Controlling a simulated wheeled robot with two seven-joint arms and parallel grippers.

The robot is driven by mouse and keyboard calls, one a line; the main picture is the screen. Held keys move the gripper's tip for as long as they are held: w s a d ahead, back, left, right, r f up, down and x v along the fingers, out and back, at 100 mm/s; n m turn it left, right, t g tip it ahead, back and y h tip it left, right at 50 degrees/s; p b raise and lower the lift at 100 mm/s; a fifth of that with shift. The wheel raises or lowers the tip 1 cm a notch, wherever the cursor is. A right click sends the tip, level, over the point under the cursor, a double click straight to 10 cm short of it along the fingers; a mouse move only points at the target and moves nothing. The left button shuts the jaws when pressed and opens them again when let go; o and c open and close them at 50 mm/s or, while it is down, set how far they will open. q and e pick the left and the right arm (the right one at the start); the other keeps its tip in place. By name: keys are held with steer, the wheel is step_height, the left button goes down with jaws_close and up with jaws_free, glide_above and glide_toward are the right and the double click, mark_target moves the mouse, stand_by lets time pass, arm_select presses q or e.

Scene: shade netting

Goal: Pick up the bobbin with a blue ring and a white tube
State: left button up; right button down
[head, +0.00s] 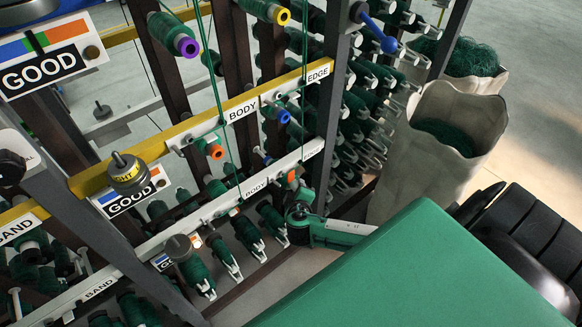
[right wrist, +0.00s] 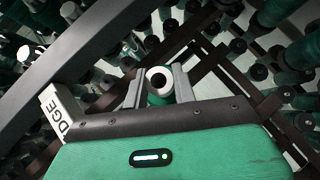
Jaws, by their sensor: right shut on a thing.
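My right gripper (right wrist: 158,88) is shut on a green bobbin (right wrist: 157,98) in the right wrist view. The bobbin's pale tube end with a dark hole faces the camera between the two grey fingers. I see no blue ring on it in that view. In the head view my right gripper (head: 300,212) is at the lower right of the rack, next to the post, and its grip is too small to make out. A bobbin with a blue ring (head: 284,116) sits higher in the rack, below the EDGE label. My left gripper is not in view.
The rack (head: 240,105) holds many green bobbins, some with orange, purple or yellow rings. Its grey post (head: 335,95) stands close to my right gripper. Two pale sacks (head: 415,165) with green netting stand to the right. Weights hang at the left.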

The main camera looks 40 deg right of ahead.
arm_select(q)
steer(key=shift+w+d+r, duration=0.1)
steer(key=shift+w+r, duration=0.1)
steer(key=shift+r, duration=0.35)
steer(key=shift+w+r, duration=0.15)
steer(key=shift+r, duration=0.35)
arm_select(e)
steer(key=s+d, duration=0.1)
steer(key=s, duration=1.2)
steer(key=shift+s+r, duration=0.15)
steer(key=shift+s, duration=0.25)
steer(key=shift+s, duration=0.1)
arm_select(q)
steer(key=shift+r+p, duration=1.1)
steer(key=shift+p, duration=0.2)
arm_select(e)
steer(key=s+d, duration=0.1)
steer(key=s, duration=1.8)
steer(key=shift+s+d, duration=0.15)
steer(key=shift+d, duration=0.2)
